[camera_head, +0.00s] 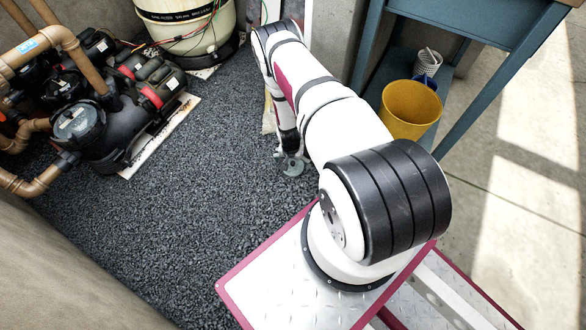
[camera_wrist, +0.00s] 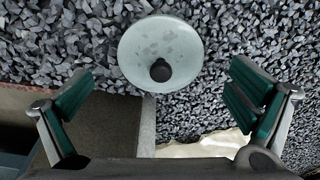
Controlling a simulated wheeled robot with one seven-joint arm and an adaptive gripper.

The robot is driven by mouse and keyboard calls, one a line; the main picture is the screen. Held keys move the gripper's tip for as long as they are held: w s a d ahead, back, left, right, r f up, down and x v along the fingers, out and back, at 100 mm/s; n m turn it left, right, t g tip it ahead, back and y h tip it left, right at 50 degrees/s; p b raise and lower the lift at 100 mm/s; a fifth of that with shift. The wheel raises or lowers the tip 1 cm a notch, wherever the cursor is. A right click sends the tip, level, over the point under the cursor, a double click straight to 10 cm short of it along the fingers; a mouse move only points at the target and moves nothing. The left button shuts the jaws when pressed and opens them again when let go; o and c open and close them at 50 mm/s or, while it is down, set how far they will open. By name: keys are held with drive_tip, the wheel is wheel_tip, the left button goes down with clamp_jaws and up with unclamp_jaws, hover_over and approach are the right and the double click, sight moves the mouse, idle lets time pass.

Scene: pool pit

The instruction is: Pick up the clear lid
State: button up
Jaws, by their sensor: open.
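The clear lid (camera_wrist: 143,50) is a round, see-through disc with a black knob (camera_wrist: 160,70) at its middle. In the wrist view it lies on grey gravel at the top centre, knob facing me. My gripper (camera_wrist: 162,74) is open, with its green-padded fingers wide apart on either side below the lid. Nothing is held between them. In the head view my gripper (camera_head: 290,157) is low over the gravel beyond my arm, and the lid (camera_head: 293,169) shows only as a small greenish patch beside it, partly hidden.
Gravel (camera_head: 200,190) lies open left of my arm. Pool pumps (camera_head: 110,110) and brown pipes stand at the left, a cream tank (camera_head: 190,25) at the back. A yellow bucket (camera_head: 410,105) stands by a blue table (camera_head: 470,20) at the right. A concrete edge (camera_wrist: 147,125) lies below the lid.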

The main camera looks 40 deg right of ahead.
wheel_tip(320, 180, down, 2)
drive_tip(key=shift+w+d+f+b, duration=0.1)
drive_tip(key=shift+d+b, duration=0.05)
drive_tip(key=shift+b, duration=0.2)
drive_tip(key=c, duration=1.5)
drive_tip(key=shift+c, duration=0.7)
